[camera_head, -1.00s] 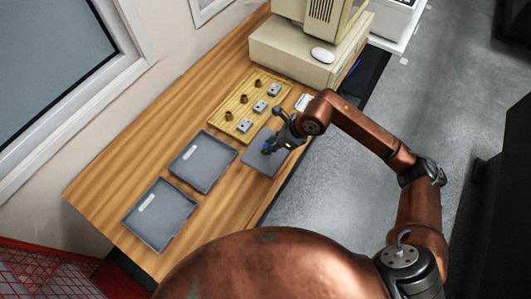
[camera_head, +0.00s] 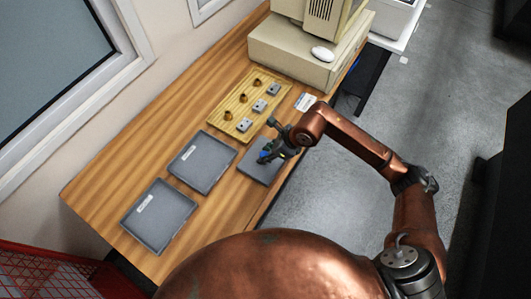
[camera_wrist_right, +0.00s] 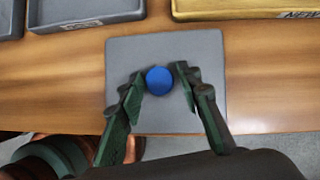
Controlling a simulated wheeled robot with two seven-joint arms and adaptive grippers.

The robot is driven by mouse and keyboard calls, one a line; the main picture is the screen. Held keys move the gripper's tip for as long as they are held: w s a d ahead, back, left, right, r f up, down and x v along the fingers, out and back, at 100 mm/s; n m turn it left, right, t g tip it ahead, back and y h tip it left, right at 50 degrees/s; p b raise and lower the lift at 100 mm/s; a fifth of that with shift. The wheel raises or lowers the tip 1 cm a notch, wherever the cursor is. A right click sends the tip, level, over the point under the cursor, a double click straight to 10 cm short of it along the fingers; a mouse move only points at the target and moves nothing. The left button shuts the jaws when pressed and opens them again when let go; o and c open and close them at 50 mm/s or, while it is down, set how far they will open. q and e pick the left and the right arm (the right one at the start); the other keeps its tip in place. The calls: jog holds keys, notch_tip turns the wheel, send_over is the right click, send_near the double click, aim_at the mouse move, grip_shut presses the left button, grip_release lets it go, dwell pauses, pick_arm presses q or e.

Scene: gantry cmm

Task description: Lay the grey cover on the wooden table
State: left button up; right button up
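The grey cover (camera_head: 258,170) is a flat square plate with a blue knob (camera_wrist_right: 159,80) on top. It is level at the front edge of the wooden table (camera_head: 110,190), right of the grey trays. My right gripper (camera_head: 270,154) is above it, and its fingertips sit on both sides of the blue knob, seemingly shut on it. The cover also shows whole in the right wrist view (camera_wrist_right: 205,50), apart from what the fingers hide. I cannot tell whether its underside touches the table. My left gripper is not in view.
Two grey trays (camera_head: 228,160) (camera_head: 190,207) with white labels lie to the left. A yellow tray (camera_head: 222,116) with several brass and grey parts is behind. A beige computer (camera_head: 290,52) with a white mouse stands at the back. Bare wood lies along the wall side.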

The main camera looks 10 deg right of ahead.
jog(key=shift+o, duration=0.9)
jog(key=shift+r, duration=0.2)
pick_arm(q)
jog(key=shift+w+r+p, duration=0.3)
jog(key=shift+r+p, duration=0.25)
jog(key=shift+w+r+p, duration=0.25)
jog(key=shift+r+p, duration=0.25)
jog(key=shift+p, duration=0.05)
pick_arm(e)
jog(key=v, duration=1.2)
jog(key=shift+f, duration=0.1)
